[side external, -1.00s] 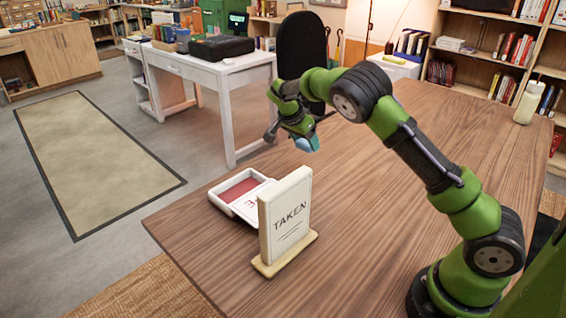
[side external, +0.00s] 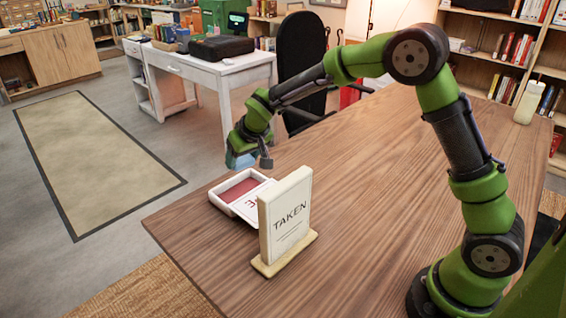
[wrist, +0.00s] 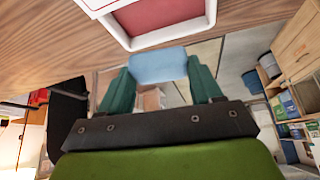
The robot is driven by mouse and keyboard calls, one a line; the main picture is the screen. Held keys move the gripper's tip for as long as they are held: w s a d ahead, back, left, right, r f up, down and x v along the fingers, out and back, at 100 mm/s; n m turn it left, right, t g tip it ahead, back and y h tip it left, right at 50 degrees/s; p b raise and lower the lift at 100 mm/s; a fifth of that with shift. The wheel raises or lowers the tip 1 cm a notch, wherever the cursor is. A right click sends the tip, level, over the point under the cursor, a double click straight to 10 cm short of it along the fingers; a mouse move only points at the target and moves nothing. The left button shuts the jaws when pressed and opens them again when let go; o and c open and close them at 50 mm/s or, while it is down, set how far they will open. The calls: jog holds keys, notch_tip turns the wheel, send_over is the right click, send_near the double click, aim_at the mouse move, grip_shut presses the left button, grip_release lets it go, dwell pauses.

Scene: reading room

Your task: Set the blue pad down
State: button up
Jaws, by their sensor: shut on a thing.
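The blue pad (wrist: 158,67) is held between the two green fingers of my gripper (wrist: 160,78) in the wrist view. In the side external view the pad (side external: 238,160) hangs under my gripper (side external: 246,158), partly hidden by it. The gripper is above the far left edge of the wooden table, just behind an open white box (side external: 219,197). The box has a red inside, also visible in the wrist view (wrist: 150,18). The pad looks apart from the box and the table.
An upright sign reading "TAKEN" (side external: 286,217) stands on the wooden table (side external: 380,200), in front of the box. A card with red lettering (side external: 251,203) lies at the box. The table's middle is clear. A white bottle (side external: 527,103) stands at the far right, and a black chair (side external: 300,70) behind.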

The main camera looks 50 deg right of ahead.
aim_at(240, 194)
jog(key=shift+w+a+n+y, duration=0.25)
jog(key=shift+n+y, duration=0.15)
jog(key=shift+n, duration=0.3)
jog(key=shift+f, duration=0.2)
notch_tip(240, 194, down, 10)
jog(key=shift+r, duration=0.2)
jog(key=shift+f, duration=0.15)
jog(key=o, duration=1)
